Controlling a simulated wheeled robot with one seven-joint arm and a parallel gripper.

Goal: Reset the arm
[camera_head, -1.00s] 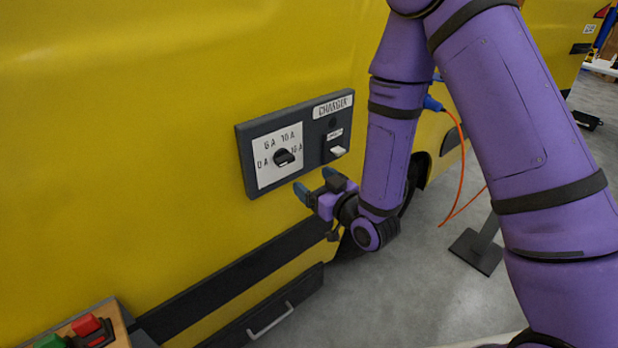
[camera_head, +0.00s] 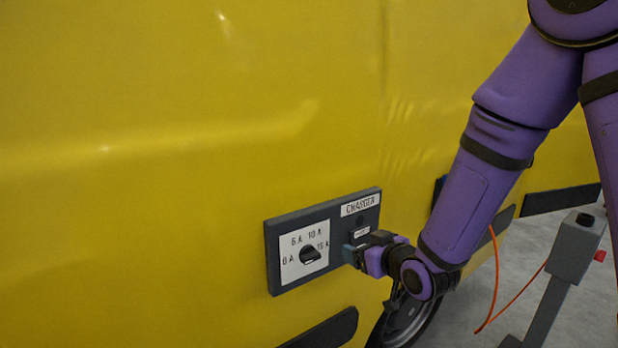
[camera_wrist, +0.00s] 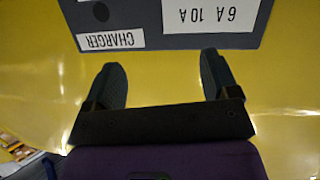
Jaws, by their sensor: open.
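My gripper (camera_head: 351,251) is at the right part of the charger panel (camera_head: 277,249) in the head view, covering the lower right of that panel. The wrist view shows my gripper (camera_wrist: 163,80) with its two dark fingers apart and nothing between them. The charger panel (camera_wrist: 178,40) lies just past the fingertips there, upside down in the picture. Whether the fingertips touch the panel I cannot tell. The panel has a black dial knob (camera_head: 309,254) on a white scale plate and a CHARGER label (camera_head: 360,205). The white switch under the small label is hidden behind my gripper.
The panel sits on a large yellow vehicle side (camera_head: 180,170). An orange cable (camera_head: 494,275) hangs to the right of my arm, near a grey post (camera_head: 572,250) with a red part. A wheel (camera_head: 408,320) is below my gripper. Grey floor shows at lower right.

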